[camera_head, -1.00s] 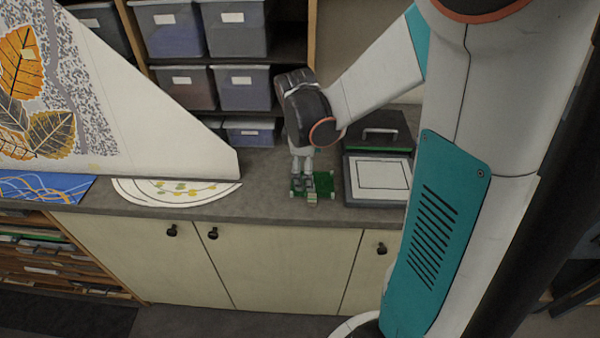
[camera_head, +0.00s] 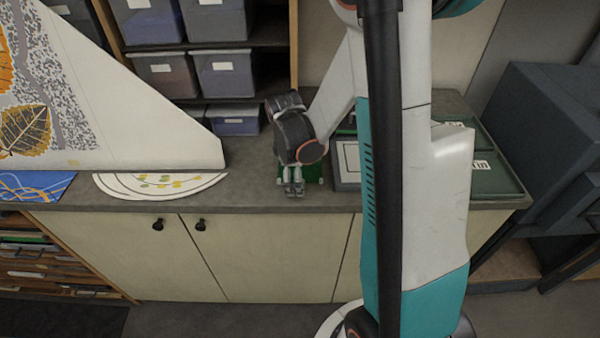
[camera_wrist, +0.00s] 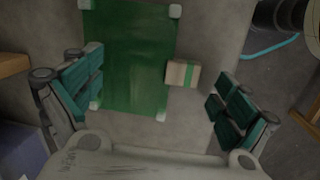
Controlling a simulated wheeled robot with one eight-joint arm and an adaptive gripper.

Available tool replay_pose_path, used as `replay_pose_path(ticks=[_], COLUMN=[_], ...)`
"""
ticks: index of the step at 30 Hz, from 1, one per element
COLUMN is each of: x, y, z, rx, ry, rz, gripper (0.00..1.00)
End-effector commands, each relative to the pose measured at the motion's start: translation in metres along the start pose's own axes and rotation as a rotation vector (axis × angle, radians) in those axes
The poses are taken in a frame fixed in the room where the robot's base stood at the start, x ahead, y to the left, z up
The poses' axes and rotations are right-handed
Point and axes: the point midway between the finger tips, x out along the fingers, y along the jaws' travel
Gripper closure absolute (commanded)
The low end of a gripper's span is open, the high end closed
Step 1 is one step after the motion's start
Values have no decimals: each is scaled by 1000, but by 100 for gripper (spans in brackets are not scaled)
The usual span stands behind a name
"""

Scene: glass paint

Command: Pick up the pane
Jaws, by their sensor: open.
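The pane is a green see-through sheet (camera_wrist: 135,55) with pale blocks at its corners, lying flat over the grey worktop in the wrist view. In the head view a little of its green (camera_head: 315,172) shows beside my gripper (camera_head: 293,186), which points down over it and hides the rest. In the wrist view my gripper (camera_wrist: 157,92) is open and empty, its teal-padded fingers wide apart. The left finger overlaps the pane's left edge; the right one is beyond its right edge. A small beige block with a green stripe (camera_wrist: 174,74) sits at the pane's right edge, between the fingers.
A framed white sheet (camera_head: 347,160) lies right of my gripper, partly behind my arm. Green trays (camera_head: 495,182) are further right. A white fan-shaped sheet (camera_head: 150,187) lies left, with bare worktop (camera_head: 250,195) between. Storage bins (camera_head: 226,72) stand behind.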

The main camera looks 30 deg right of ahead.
Motion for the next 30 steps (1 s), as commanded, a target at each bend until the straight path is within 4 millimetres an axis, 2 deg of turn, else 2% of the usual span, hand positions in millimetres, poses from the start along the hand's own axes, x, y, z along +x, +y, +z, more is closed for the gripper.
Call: replay_pose_path(ticks=[3, 13, 18, 30], x=[0, 0, 0, 0], y=[0, 0, 0, 1], z=[0, 0, 0, 0], rx=[0, 0, 0, 0], ry=[0, 0, 0, 1], rz=[0, 0, 1, 3], gripper=[4, 78, 84, 86])
